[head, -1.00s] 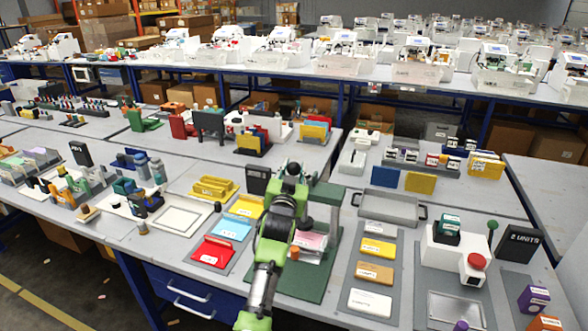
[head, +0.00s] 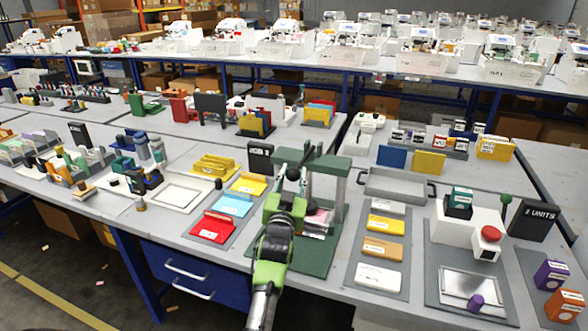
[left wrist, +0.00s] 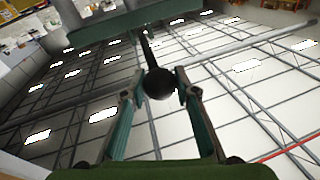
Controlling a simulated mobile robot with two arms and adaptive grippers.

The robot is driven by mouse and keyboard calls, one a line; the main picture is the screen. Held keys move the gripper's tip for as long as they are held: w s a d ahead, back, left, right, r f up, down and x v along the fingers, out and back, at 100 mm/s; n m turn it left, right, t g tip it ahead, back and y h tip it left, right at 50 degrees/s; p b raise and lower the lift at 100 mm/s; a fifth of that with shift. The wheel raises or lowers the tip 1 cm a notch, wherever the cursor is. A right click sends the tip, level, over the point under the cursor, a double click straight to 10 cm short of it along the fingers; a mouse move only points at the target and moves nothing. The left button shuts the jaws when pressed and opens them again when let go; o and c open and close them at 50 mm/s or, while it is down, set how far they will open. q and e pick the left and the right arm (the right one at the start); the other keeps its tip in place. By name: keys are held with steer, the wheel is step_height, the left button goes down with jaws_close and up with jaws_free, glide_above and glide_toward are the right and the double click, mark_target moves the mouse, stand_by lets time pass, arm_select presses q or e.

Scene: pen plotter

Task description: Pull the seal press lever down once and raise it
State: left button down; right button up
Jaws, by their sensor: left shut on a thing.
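The seal press is a green frame (head: 341,183) with posts and a crossbar on a green base plate. Its lever ends in a round black knob (left wrist: 159,84). My left gripper (head: 291,176) is at the front left of the press, a little below crossbar height, shut on the knob. In the left wrist view my fingers (left wrist: 158,88) close on the knob from both sides, and the thin dark lever rod runs from it toward the green crossbar (left wrist: 150,22). My gripper and arm hide part of the base. My right gripper is not in view.
Left of the press lie a red tray (head: 212,228), a blue tray and a yellow tray. A black block (head: 260,156) stands behind them. Right of it is a grey board with labelled cards (head: 383,248), then a white unit with a red button (head: 491,234).

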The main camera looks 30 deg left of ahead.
arm_select(q)
steer(key=shift+f+b, duration=0.85)
steer(key=shift+f, duration=1.3)
steer(key=c, duration=1.6)
jaws_free()
steer(key=shift+w, duration=0.2)
steer(key=shift+r, duration=0.15)
step_height(320, 180, up, 10)
steer(key=shift+f, duration=0.1)
